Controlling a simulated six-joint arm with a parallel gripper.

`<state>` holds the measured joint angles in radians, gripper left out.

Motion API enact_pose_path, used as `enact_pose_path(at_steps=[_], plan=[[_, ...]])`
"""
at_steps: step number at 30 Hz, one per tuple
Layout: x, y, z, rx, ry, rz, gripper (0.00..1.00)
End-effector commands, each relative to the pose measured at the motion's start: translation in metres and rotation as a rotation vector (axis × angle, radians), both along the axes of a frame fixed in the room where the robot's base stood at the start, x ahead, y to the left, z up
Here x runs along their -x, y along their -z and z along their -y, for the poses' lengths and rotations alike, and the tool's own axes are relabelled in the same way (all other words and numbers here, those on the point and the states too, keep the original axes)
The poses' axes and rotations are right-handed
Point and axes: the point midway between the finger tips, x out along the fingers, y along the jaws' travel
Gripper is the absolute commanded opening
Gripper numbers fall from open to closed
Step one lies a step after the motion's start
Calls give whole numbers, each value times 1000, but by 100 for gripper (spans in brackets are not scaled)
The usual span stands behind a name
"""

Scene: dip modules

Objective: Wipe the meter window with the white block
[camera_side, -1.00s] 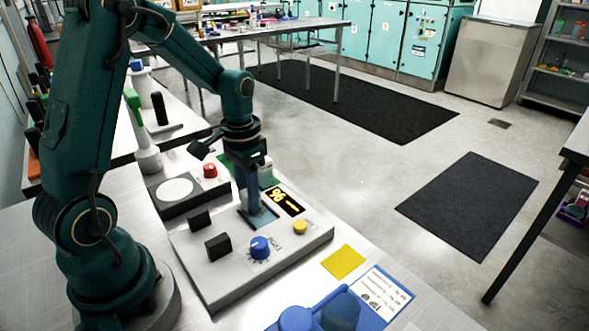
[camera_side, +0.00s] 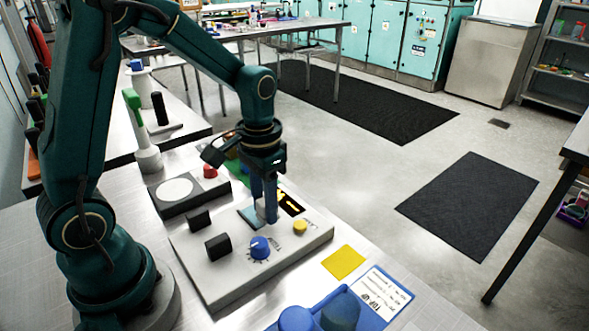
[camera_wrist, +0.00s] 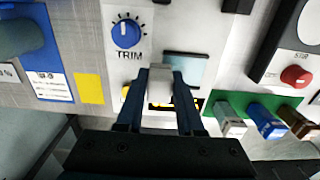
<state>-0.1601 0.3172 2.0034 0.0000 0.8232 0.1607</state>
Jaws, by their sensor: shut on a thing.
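My gripper (camera_wrist: 160,95) is shut on the white block (camera_wrist: 160,80), which sits between its fingertips. In the side view my gripper (camera_side: 264,208) points down over the grey panel (camera_side: 215,272), and the block shows there only as a small pale patch. The pale teal meter window (camera_side: 247,217) is on the panel, just left of the fingers. In the wrist view the window (camera_wrist: 187,67) is partly covered by the block, which is over its near left part. I cannot tell whether the block touches it.
A blue TRIM knob (camera_side: 260,248), a yellow button (camera_side: 300,227) and black switches (camera_side: 217,247) stand up nearby. A red button (camera_side: 210,171) is behind. A blue tray (camera_side: 375,305) lies in front.

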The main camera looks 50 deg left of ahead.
Motion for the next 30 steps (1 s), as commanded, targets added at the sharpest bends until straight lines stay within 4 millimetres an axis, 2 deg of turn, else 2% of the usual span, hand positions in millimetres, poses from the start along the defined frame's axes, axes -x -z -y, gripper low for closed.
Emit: enact_pose_path(at_steps=[1,18,30], plan=[[-1,-9,0,-1,0,8,0],[-1,-59,-1,-1,0,6,0],[0,-65,-1,0,0,2,0]])
